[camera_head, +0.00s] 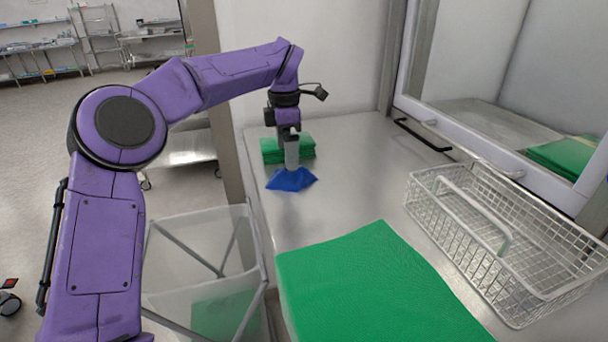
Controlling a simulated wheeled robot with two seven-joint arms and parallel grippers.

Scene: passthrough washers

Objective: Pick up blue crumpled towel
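The blue crumpled towel (291,180) lies on or just above the metal counter, in front of a folded green stack at the counter's back left. My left gripper (292,167) points straight down directly over the towel, and its fingertips meet the towel's top. From this angle I cannot tell whether the fingers are closed on the cloth. My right gripper is not in view.
A folded green stack (272,150) sits right behind the gripper. A large green cloth (375,285) covers the front of the counter (345,190). A wire basket (520,240) stands at the right, below the pass-through window. A clear bin (195,255) stands left of the counter.

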